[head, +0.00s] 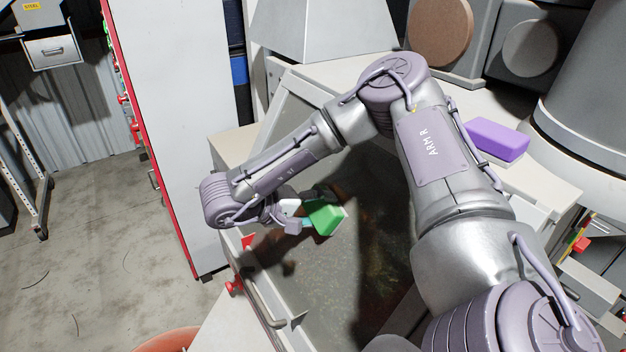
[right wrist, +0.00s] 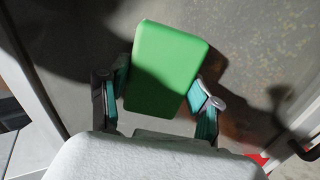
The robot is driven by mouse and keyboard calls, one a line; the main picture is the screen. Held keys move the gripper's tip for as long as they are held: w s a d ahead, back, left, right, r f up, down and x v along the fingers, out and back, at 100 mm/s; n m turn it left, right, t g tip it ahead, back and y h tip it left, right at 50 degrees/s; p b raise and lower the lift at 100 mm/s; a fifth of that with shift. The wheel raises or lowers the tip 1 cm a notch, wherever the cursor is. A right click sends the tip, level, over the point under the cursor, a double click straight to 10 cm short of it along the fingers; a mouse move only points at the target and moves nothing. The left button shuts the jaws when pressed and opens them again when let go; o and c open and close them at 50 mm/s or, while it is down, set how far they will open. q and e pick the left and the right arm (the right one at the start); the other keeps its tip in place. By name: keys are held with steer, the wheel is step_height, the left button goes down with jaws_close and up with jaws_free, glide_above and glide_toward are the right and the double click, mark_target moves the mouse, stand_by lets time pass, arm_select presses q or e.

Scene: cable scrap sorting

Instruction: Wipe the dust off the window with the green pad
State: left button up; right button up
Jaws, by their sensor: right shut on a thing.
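The green pad (head: 326,219) is in my right gripper (head: 312,212), over the window (head: 315,265). In the right wrist view the green pad (right wrist: 165,68) sits between the two teal-lined fingers of the right gripper (right wrist: 161,85), which is shut on it. I cannot tell whether the pad touches the glass. The window is a tilted grey pane in a pale frame. Brownish dust (head: 388,235) shows on its right part, and brown specks show in the right wrist view (right wrist: 250,110). My right arm hides part of the pane. My left gripper is out of view.
A purple block (head: 497,139) lies on the pale top to the right of my arm. A handle (head: 264,306) and a red knob (head: 234,286) stand out at the window's front left edge. A tall white cabinet (head: 140,100) stands to the left, with open floor beyond.

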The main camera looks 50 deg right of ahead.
mark_target(372, 252)
steer(key=shift+s+a, duration=0.5)
steer(key=shift+s, duration=1.7)
steer(key=shift+s+a, duration=0.55)
steer(key=shift+s, duration=1.65)
steer(key=shift+s+a, duration=0.5)
steer(key=shift+s, duration=1.7)
steer(key=shift+v, duration=3)
steer(key=shift+w, duration=0.15)
steer(key=v, duration=0.3)
steer(key=shift+d+f, duration=0.1)
